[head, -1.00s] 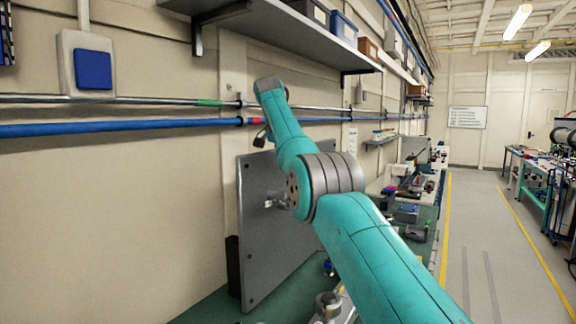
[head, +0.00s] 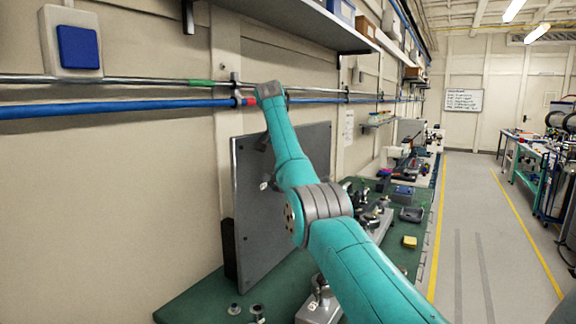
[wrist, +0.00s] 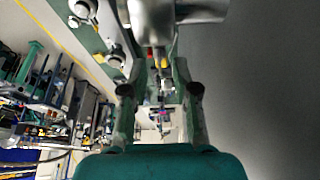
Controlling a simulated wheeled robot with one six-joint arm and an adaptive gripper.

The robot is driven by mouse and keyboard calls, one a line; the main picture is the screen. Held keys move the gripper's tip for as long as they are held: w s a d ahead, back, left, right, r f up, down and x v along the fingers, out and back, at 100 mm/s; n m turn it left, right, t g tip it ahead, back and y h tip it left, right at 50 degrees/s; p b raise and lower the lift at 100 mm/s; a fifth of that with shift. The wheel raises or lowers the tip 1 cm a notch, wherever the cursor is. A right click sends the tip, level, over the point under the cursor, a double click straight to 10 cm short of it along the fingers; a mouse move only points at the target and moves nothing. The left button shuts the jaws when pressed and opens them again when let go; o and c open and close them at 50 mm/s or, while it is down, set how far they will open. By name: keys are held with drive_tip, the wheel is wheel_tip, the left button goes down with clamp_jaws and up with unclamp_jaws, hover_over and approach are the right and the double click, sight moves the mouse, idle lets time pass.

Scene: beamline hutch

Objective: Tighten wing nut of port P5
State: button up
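A grey upright panel (head: 285,195) stands on the green bench in the head view. A small pale fitting (head: 264,185) shows at its face, beside my arm. In the wrist view my gripper (wrist: 158,92) has its two fingers spread apart. A shiny metal fitting (wrist: 151,18) lies ahead of them at the top of the picture, with a short stem that has yellow and red marks. I cannot tell whether the fingers touch it. No wing nut or P5 label can be made out.
The green bench (head: 200,300) carries several metal parts and a yellow block (head: 410,242). A blue pipe (head: 110,108) and a shelf (head: 300,22) run along the wall. The aisle floor (head: 475,230) is clear. Several round fittings (wrist: 115,56) show upper left in the wrist view.

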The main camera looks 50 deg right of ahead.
drive_tip(key=shift+d+f, duration=0.15)
drive_tip(key=shift+f, duration=0.25)
clamp_jaws()
drive_tip(key=shift+r, duration=0.1)
drive_tip(key=shift+m, duration=0.7)
drive_tip(key=shift+g, duration=0.3)
